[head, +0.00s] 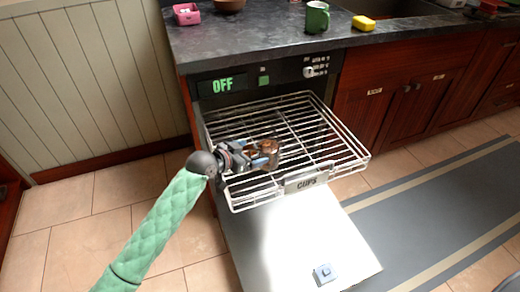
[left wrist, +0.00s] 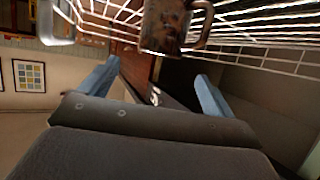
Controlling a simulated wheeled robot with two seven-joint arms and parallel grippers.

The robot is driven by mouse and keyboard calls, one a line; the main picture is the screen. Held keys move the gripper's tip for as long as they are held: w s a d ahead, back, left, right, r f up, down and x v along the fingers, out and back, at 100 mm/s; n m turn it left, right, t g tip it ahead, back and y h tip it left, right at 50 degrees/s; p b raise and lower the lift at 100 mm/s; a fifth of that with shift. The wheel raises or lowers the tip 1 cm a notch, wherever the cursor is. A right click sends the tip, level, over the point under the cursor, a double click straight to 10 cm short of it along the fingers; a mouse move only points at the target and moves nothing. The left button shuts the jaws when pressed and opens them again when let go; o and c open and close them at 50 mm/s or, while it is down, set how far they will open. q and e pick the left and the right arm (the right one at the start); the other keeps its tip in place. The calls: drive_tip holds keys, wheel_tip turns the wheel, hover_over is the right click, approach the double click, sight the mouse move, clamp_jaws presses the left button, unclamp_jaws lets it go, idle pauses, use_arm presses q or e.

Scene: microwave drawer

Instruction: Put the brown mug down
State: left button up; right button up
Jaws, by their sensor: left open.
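The brown mug (head: 270,146) is on the white wire rack marked "CUPS" (head: 340,160), near the rack's left part. My left gripper (head: 258,154) is open right at the mug and partly covers it in the head view. In the left wrist view the mug (left wrist: 165,25) appears beyond the two blue fingertips (left wrist: 158,75), between them in line, with its handle to the right. The fingers look apart from it there. The mug seems to rest on the rack wires; the exact contact is hard to see. My right gripper is not in view.
The rack is pulled out over the open white door (head: 300,235) of an appliance showing "OFF" (head: 222,86). A green mug (head: 317,17), a yellow sponge (head: 364,23) and a pink box (head: 186,14) stand on the dark counter (head: 250,45). Much of the rack is empty.

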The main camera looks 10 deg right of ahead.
use_arm(q)
drive_tip(key=v, duration=0.2)
drive_tip(key=shift+s+a+r, duration=0.1)
drive_tip(key=shift+s+a, duration=0.1)
drive_tip(key=shift+a, duration=0.1)
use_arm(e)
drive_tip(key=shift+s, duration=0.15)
